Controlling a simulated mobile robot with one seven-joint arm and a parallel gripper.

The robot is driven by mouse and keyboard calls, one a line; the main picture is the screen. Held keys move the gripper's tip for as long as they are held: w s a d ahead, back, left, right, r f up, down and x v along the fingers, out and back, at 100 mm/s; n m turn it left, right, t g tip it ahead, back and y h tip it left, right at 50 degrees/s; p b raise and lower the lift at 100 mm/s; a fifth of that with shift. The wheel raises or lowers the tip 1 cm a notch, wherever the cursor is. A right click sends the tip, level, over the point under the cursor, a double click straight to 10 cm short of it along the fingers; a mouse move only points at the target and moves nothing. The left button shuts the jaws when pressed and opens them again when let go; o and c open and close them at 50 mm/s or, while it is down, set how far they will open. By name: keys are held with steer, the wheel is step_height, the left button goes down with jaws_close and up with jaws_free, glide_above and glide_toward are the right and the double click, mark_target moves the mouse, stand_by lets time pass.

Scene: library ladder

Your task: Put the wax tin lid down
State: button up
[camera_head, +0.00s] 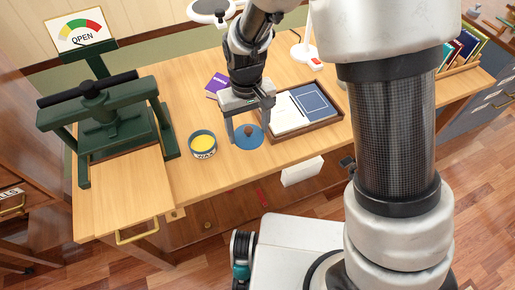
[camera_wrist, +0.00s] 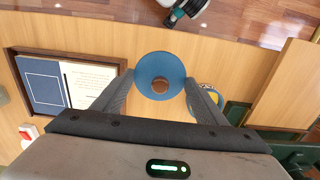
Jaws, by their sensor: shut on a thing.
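The wax tin lid (camera_head: 246,141) is a blue disc with a brown knob, at or just above the wooden tabletop; I cannot tell whether it touches. It also shows in the wrist view (camera_wrist: 160,62), face on, between the fingertips. My gripper (camera_head: 248,132) points down and is shut on the lid, with one finger at each side of its rim. The open wax tin (camera_head: 203,146), dark with yellow wax and a WAX label, stands to the left of the lid. In the wrist view the tin (camera_wrist: 207,98) is partly hidden behind a finger.
A wooden tray (camera_head: 300,132) with a white sheet and a blue panel lies close right of the lid. A green press (camera_head: 105,120) stands at the left, and a purple booklet (camera_head: 216,84) lies behind. Bare tabletop (camera_head: 215,184) lies in front of the tin and lid.

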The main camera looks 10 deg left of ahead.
mark_target(248, 129)
step_height(248, 129, down, 8)
steer(key=shift+f+b, duration=0.25)
steer(key=shift+b, duration=0.2)
steer(key=shift+f, duration=0.1)
steer(key=o, duration=1.1)
steer(key=shift+c, duration=0.2)
step_height(248, 129, up, 12)
steer(key=shift+r+p, duration=0.15)
steer(key=shift+p, duration=0.65)
steer(key=s+d+r+m+t+y, duration=0.1)
steer(key=s+d+r+m+t, duration=0.15)
steer(key=d+r, duration=1.15)
steer(key=s+d+r+m+t+h, duration=0.1)
steer(key=s+d+r+m+t, duration=0.2)
steer(key=s+d+r, duration=0.4)
steer(key=s+d+m, duration=0.1)
steer(key=s+d, duration=0.1)
steer(key=shift+s+d+r, duration=0.15)
steer(key=shift+d+r, duration=0.1)
steer(key=shift+d, duration=0.1)
